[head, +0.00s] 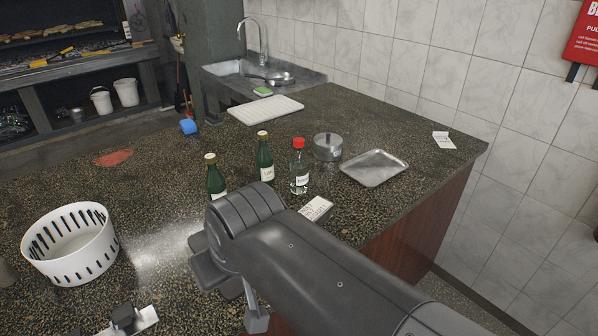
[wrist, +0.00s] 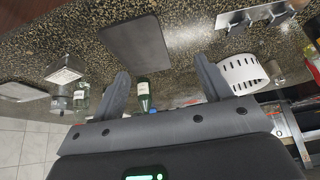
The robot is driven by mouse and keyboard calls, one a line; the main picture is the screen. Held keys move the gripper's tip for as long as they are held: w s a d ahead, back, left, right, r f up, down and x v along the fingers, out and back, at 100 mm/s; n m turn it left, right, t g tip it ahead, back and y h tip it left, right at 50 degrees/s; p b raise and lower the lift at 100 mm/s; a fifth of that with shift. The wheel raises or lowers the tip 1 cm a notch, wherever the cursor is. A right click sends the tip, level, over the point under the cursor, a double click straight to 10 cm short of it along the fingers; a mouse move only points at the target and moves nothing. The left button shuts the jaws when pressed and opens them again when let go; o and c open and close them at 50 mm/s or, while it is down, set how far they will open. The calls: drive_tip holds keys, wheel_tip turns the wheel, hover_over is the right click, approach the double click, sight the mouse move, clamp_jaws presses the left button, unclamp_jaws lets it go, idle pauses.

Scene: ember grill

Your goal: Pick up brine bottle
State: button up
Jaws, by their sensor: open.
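Three bottles stand upright on the speckled counter (head: 150,200) in the head view: a green bottle with a pale cap (head: 215,178), a second green bottle (head: 264,160) behind it, and a clear bottle with a red cap (head: 299,168) to the right. Their labels are too small to read surely, so I cannot tell which is the brine bottle. My gripper (head: 230,290) is open and empty, on the near side of the bottles and apart from them; my arm hides part of it. In the wrist view, a green bottle (wrist: 143,95) shows beyond the gap between my fingers (wrist: 163,84).
A white slotted basket (head: 70,245) stands left. A white board (head: 265,109) and sink (head: 245,78) are behind. Counter left of the bottles is mostly clear.

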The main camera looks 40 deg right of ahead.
drive_tip(key=c, duration=0.3)
drive_tip(key=shift+c, duration=0.2)
wheel_tip(320, 180, up, 7)
drive_tip(key=m+g, duration=0.1)
drive_tip(key=m, duration=0.1)
hover_over(299, 140)
drive_tip(key=s, duration=0.3)
drive_tip(key=shift+h, duration=0.4)
drive_tip(key=x, duration=0.9)
drive_tip(key=shift+s+a+f, duration=0.15)
drive_tip(key=shift+a+f, duration=0.1)
drive_tip(key=shift+f, duration=0.25)
